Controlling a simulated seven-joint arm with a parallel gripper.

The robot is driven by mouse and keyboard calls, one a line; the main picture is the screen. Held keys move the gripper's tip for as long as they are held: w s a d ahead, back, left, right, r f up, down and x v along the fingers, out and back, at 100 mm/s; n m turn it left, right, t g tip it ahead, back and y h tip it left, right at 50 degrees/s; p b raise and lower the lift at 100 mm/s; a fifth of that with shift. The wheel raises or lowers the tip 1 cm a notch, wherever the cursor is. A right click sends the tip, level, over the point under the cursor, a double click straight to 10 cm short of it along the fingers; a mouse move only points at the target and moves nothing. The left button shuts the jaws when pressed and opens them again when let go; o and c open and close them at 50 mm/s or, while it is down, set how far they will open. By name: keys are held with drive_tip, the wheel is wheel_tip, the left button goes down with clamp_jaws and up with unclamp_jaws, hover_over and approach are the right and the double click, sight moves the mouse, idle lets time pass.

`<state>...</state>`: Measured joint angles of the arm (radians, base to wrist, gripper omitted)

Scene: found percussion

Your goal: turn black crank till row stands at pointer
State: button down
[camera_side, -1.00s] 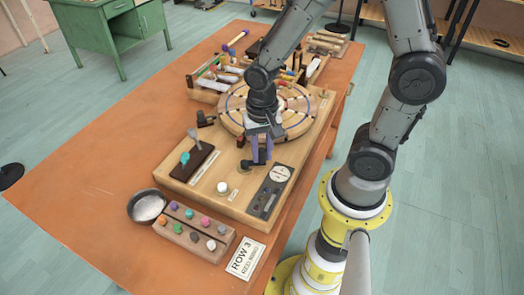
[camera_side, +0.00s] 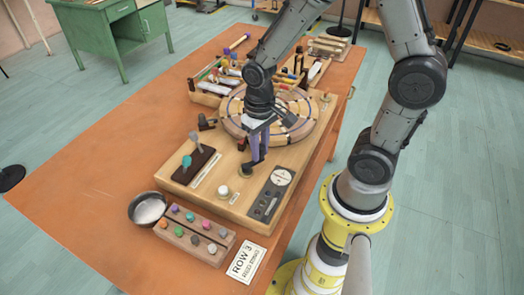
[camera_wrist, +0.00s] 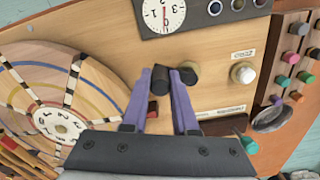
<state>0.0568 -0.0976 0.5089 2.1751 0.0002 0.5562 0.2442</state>
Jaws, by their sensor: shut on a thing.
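My gripper (camera_side: 257,152) has purple fingers and is shut on the black crank (camera_wrist: 160,80) on the wooden board, its fingertips around the handle; it also shows in the wrist view (camera_wrist: 168,82). The crank's far end lies by the right fingertip. The round wooden wheel (camera_side: 232,125) with coloured rings and dark-and-light strips lies behind the gripper; in the wrist view (camera_wrist: 20,88) it fills the left, with a numbered white hub (camera_wrist: 58,124). A small red part (camera_wrist: 152,108) shows between the fingers. A white dial (camera_side: 282,177) has numbers and a thin red needle; its exact reading is unclear.
A card reading ROW 3 (camera_side: 245,262) lies at the table's front. Nearby are a peg block (camera_side: 195,235) with coloured knobs and a metal bowl (camera_side: 147,208). A dark block with levers (camera_side: 193,172) and a white knob (camera_side: 224,191) stand on the board. The table's left is clear.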

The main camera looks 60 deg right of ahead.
drive_tip(key=n, duration=0.1)
drive_tip(key=w+n, duration=0.1)
drive_tip(key=n, duration=0.1)
drive_tip(key=w+n, duration=0.1)
drive_tip(key=n, duration=0.1)
drive_tip(key=shift+w+d, duration=0.1)
drive_tip(key=shift+d, duration=0.15)
drive_tip(key=shift+n, duration=0.3)
drive_tip(key=c, duration=0.7)
unclamp_jaws()
wheel_tip(320, 180, up, 14)
drive_tip(key=shift+f, duration=0.1)
idle(0.5)
